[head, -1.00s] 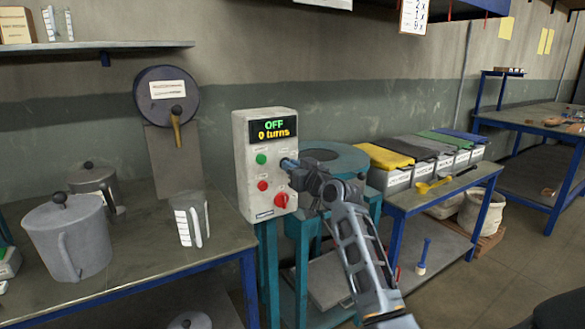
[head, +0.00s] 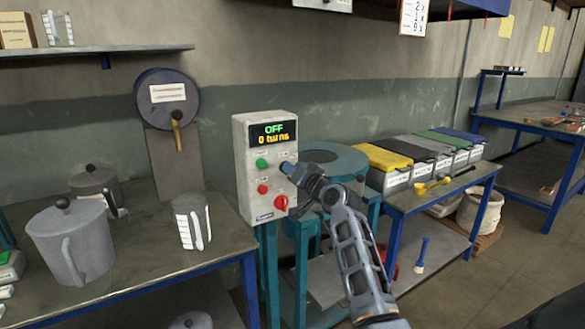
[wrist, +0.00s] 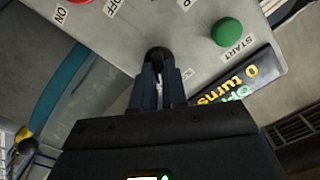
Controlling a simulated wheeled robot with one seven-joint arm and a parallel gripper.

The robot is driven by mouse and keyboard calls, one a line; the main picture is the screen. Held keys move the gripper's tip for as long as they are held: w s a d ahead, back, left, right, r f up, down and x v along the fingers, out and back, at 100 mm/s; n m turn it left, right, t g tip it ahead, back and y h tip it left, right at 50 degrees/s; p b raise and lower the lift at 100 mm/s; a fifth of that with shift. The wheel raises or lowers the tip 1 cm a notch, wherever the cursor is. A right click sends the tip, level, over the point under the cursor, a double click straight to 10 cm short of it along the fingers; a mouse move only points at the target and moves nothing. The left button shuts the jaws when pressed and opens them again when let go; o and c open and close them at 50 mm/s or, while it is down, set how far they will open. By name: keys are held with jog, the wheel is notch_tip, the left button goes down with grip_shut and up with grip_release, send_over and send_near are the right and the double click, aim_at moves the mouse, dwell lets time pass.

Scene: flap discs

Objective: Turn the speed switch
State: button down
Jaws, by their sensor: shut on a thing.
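The grey control box (head: 254,138) stands left of my arm in the head view. Its display (head: 268,133) reads "OFF" and "0 turns". My gripper (head: 287,168) is at the box's front, right of the green button (head: 261,163). In the wrist view my gripper (wrist: 160,80) has its fingers shut on a small black switch knob (wrist: 157,54) on the panel face. The fingers hide part of the knob, and its label is partly covered. The green START button (wrist: 227,32) is to its right in the wrist view.
A red button (head: 262,188) and a red rotary knob (head: 281,203) sit low on the panel, close to my gripper. A teal round machine (head: 345,160) stands behind my arm. Lidded bins (head: 395,178) stand right. A bench (head: 150,255) with jugs is left.

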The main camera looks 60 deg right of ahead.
jog(key=shift+m+p, duration=0.9)
jog(key=shift+m, duration=1.4)
jog(key=shift+f, duration=0.1)
jog(key=c, duration=1.2)
grip_release()
jog(key=shift+o, duration=0.2)
jog(key=shift+s, duration=0.1)
jog(key=v, duration=0.7)
jog(key=shift+s+a+b, duration=0.2)
jog(key=shift+s+b, duration=0.05)
jog(key=shift+b, duration=0.15)
